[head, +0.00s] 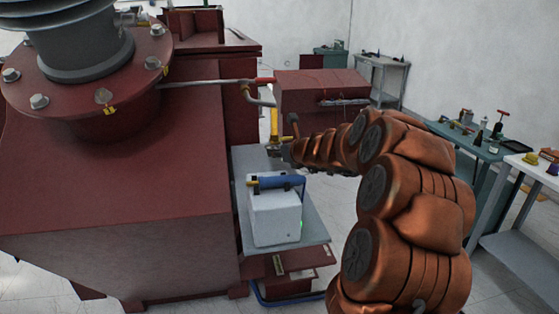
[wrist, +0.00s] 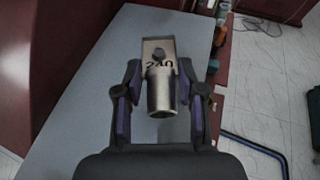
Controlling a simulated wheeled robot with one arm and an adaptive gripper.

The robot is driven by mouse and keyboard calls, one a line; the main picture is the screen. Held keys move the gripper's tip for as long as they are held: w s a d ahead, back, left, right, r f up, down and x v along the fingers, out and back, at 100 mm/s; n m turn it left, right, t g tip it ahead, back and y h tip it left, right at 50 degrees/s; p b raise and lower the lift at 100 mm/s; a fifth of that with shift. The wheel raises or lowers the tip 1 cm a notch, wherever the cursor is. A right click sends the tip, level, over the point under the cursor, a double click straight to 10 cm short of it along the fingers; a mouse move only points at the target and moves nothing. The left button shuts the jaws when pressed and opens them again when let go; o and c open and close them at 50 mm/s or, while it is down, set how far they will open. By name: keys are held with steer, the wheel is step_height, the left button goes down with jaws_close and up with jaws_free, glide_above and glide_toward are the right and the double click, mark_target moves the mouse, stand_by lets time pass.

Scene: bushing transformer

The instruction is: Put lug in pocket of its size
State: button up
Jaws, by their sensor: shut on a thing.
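In the wrist view my gripper (wrist: 160,97) is shut on a metal lug (wrist: 159,92). The lug has a round hollow barrel towards the camera and a flat palm with a hole and the mark "240". It is held over a grey tabletop (wrist: 95,105). In the head view my gripper (head: 276,149) is small, over the far part of the grey table (head: 243,165), and the lug is too small to make out there. I cannot make out a pocket in either view.
A white box (head: 274,218) with a blue-handled tool (head: 279,182) on it stands on the near table. The dark red transformer tank (head: 120,190) is at left. Brown and green items (wrist: 219,50) line the table's right edge. A side bench (head: 470,140) holds tools.

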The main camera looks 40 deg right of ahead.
mark_target(279, 168)
steer(key=shift+f+b, duration=0.65)
steer(key=shift+f, duration=1.15)
steer(key=shift+f, duration=0.2)
steer(key=o, duration=1.2)
steer(key=shift+r, duration=0.1)
